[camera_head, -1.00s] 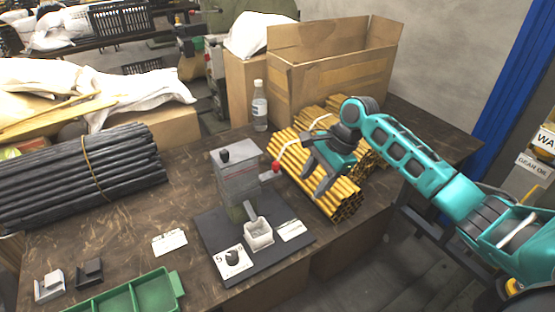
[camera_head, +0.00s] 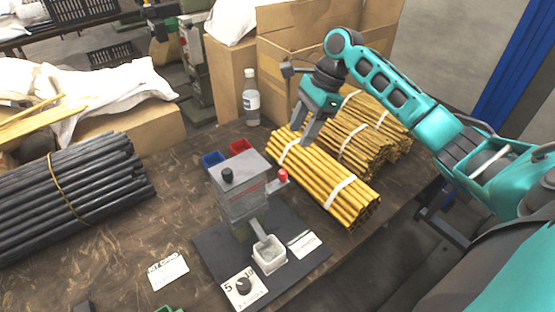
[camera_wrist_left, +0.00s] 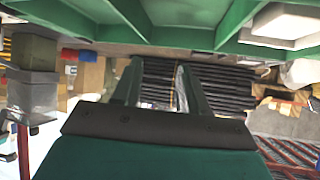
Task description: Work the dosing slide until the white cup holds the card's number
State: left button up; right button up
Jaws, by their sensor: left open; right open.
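The grey dosing device (camera_head: 240,190) stands on a dark base plate (camera_head: 212,257), with a black knob on top and a red knob (camera_head: 282,176) at its right side. The white cup (camera_head: 270,256) stands below its sloping chute; its contents are too small to tell. A printed card (camera_head: 168,271) lies left of the plate; its number is unreadable to me. My right gripper (camera_head: 306,128) is open and empty, behind and above the red knob, over the yellow rods. My left gripper (camera_wrist_left: 160,85) shows only in the left wrist view, open, with nothing visible between its fingers.
A dial plate (camera_head: 243,288) and a white label (camera_head: 304,243) are on the base plate. Yellow rod bundles (camera_head: 325,180) lie right, black rods (camera_head: 70,195) left. A bottle (camera_head: 251,98), blue and red bins (camera_head: 240,147) and a cardboard box (camera_head: 290,50) stand behind.

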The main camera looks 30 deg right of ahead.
aim_at(283, 172)
jog(key=x, duration=1.1)
jog(key=shift+s+a+f, duration=0.1)
jog(key=shift+s+f, duration=0.05)
jog(key=shift+f, duration=0.25)
grip_shut()
